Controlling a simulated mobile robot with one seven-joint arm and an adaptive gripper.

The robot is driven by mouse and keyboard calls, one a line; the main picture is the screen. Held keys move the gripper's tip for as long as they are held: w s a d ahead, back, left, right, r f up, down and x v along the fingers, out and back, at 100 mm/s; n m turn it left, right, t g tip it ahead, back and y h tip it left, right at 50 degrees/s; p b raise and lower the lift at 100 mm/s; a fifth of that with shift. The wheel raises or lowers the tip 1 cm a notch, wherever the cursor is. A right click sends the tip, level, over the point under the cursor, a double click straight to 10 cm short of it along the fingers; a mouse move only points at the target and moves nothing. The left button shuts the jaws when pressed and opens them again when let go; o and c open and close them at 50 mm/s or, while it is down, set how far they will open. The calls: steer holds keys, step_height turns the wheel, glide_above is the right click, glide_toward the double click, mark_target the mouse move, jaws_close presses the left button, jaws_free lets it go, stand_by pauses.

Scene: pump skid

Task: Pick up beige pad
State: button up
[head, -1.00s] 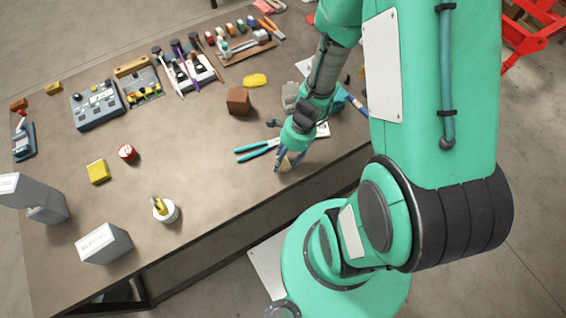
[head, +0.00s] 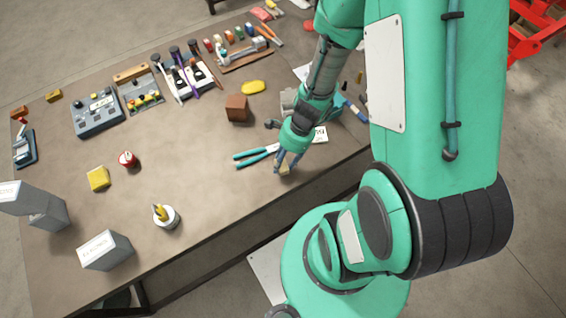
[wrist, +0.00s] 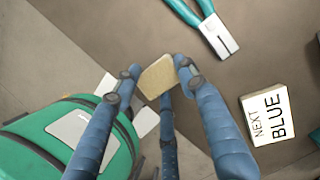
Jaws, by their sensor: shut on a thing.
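The beige pad (wrist: 157,77) is a small pale block between the blue fingers of my gripper (wrist: 158,74) in the wrist view. The fingers press on it from its sides, and it is held near the table's front edge. In the head view my gripper (head: 287,165) is low over the table, close to the teal-handled pliers. The pad (head: 284,170) shows there only as a small pale patch, partly hidden by the fingers. I cannot tell how far it is above the table top.
Teal-handled pliers (head: 255,156) lie left of my gripper. A card reading "NEXT BLUE" (wrist: 268,114) lies on the table. A brown block (head: 237,108) and a yellow piece (head: 253,87) lie farther back.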

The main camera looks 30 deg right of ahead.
steer(key=s+a+r+p, duration=0.1)
steer(key=s+r, duration=0.1)
steer(key=s, duration=1.4)
steer(key=shift+a, duration=0.35)
steer(key=shift+r, duration=0.1)
